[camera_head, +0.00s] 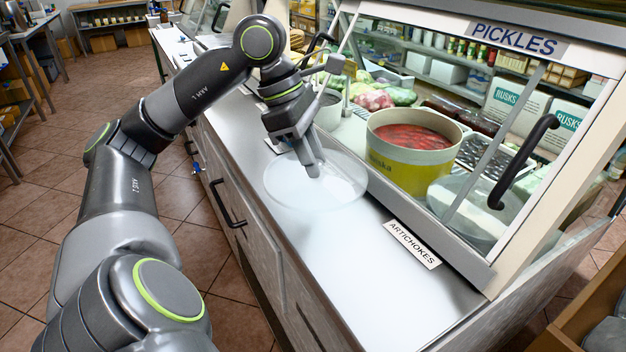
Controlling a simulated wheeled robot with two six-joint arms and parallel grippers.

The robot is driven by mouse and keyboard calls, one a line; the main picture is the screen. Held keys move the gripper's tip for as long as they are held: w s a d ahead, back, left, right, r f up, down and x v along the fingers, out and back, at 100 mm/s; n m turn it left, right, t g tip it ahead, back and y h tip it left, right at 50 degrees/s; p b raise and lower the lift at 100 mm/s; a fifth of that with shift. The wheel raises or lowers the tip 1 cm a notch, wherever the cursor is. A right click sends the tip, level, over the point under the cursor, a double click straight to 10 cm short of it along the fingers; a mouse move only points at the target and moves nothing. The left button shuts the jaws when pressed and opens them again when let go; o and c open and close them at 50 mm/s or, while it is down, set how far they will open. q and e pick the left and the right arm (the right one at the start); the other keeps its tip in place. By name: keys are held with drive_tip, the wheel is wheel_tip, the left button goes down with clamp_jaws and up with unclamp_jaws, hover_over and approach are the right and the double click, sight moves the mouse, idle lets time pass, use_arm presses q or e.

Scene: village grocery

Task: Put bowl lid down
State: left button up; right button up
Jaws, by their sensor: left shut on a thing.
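The bowl lid (338,191) is a clear, round, shallow disc over the steel counter in front of the pickle display. My left gripper (313,172) reaches in from the upper left, points down and is shut on the lid near its middle. The lid is very close to the counter top; I cannot tell whether it touches. A clear bowl (470,207) with pale contents stands behind the glass at the right, partly hidden by the frame. My right gripper is not in view.
A yellow-green tub of red pickles (408,170) stands inside the display. An ARTICHOKES sign (412,244) lies at the counter's inner edge. The steel counter (385,290) is clear toward the front. A black handle (525,160) juts from the display frame.

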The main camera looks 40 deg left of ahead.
use_arm(q)
wheel_tip(320, 180, down, 3)
drive_tip(key=shift+f+b, duration=0.15)
drive_tip(key=shift+b, duration=0.3)
drive_tip(key=shift+f, duration=0.25)
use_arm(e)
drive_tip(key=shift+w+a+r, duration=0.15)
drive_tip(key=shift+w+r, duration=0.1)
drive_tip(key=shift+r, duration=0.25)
use_arm(q)
drive_tip(key=shift+f, duration=0.15)
drive_tip(key=o, duration=1)
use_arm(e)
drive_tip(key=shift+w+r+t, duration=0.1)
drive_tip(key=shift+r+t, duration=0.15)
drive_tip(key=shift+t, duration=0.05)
